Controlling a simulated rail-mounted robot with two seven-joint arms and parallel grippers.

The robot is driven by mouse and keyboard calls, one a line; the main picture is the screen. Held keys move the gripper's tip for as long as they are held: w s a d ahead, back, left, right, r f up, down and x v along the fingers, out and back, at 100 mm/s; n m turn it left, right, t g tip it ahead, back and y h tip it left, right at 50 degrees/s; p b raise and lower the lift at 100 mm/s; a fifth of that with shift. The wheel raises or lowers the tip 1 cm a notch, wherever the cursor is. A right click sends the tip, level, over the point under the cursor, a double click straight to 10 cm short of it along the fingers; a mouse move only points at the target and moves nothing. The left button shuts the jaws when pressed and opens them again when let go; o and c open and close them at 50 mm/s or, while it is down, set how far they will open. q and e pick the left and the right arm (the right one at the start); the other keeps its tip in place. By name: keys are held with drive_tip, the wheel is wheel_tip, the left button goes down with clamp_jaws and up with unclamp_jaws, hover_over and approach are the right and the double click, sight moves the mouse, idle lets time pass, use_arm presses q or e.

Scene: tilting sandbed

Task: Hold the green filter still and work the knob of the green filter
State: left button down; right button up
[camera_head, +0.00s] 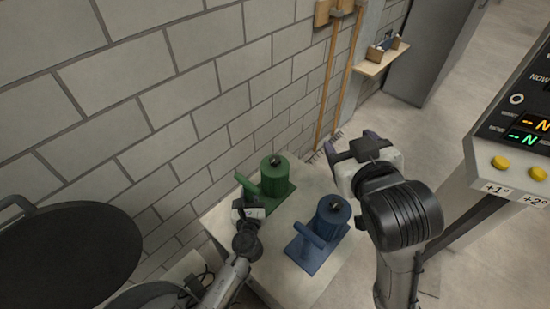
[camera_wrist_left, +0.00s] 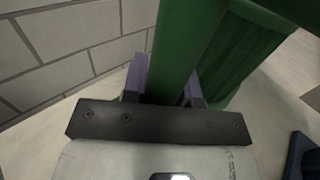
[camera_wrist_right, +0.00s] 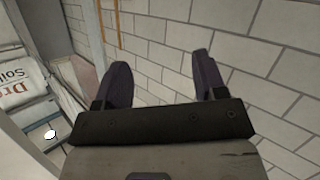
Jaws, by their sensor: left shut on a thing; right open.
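The green filter (camera_head: 275,178) stands upright on a pale table (camera_head: 213,222), near the block wall. Its dark knob (camera_head: 275,161) is on top. A green handle bar (camera_head: 246,184) sticks out at its left. My left gripper (camera_head: 247,207) is at this bar. In the left wrist view its purple fingers (camera_wrist_left: 163,85) stand on both sides of the green bar (camera_wrist_left: 176,50), shut on it. My right gripper (camera_head: 334,150) is open and empty, in the air to the right of the green filter. In the right wrist view its two fingers (camera_wrist_right: 163,80) are apart with only wall between them.
A blue filter (camera_head: 333,216) with a dark knob and a handle bar stands in front and right of the green one. A control panel (camera_head: 515,130) with yellow buttons is at the right. Rakes or poles (camera_head: 336,75) lean on the wall. A dark round pan (camera_head: 65,255) is at the left.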

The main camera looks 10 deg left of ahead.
drive_tip(key=w+a+r+n+y, duration=0.1)
drive_tip(key=w+a+r+n, duration=0.2)
drive_tip(key=a+r, duration=0.5)
drive_tip(key=m+g+h, duration=0.4)
drive_tip(key=g+h, duration=0.1)
drive_tip(key=g, duration=0.4)
hover_over(275, 160)
drive_tip(key=s+d, duration=0.1)
drive_tip(key=s, duration=0.3)
wheel_tip(275, 160, down, 20)
drive_tip(key=w+f+m, duration=0.1)
drive_tip(key=f, duration=0.3)
drive_tip(key=w+f, duration=0.1)
drive_tip(key=f, duration=0.3)
drive_tip(key=w+a+f+m, duration=0.1)
drive_tip(key=f, duration=0.2)
drive_tip(key=shift+w+f+m+g, duration=0.3)
drive_tip(key=shift+f, duration=0.1)
drive_tip(key=shift+c, duration=0.4)
